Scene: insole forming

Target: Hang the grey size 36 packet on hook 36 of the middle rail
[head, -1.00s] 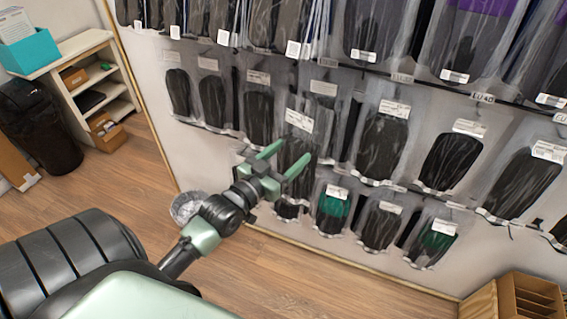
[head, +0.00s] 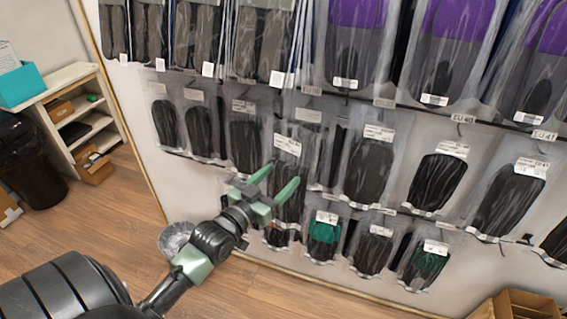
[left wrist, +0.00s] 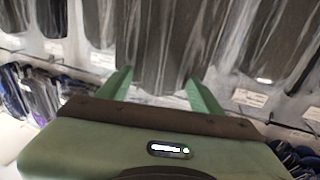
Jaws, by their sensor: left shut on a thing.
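My left gripper (head: 284,173) is in front of the packet wall, its two green fingers on either side of a dark grey clear-wrapped packet (head: 290,196) with a white label near its top. The fingers are shut on this packet, and it hangs roughly upright in front of the middle row. In the left wrist view the packet (left wrist: 160,45) fills the space between the fingertips. The middle rail (head: 420,110) crosses the wall above the middle row. Tags on its right part read EU 40 and EU 41. I cannot make out hook 36. My right gripper is out of view.
Dark packets hang close on both sides, such as one at the right (head: 368,170) and one at the left (head: 246,145). A lower row includes a green-topped packet (head: 323,240). Purple and grey packets (head: 355,40) hang above. A white shelf (head: 85,75) stands far left.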

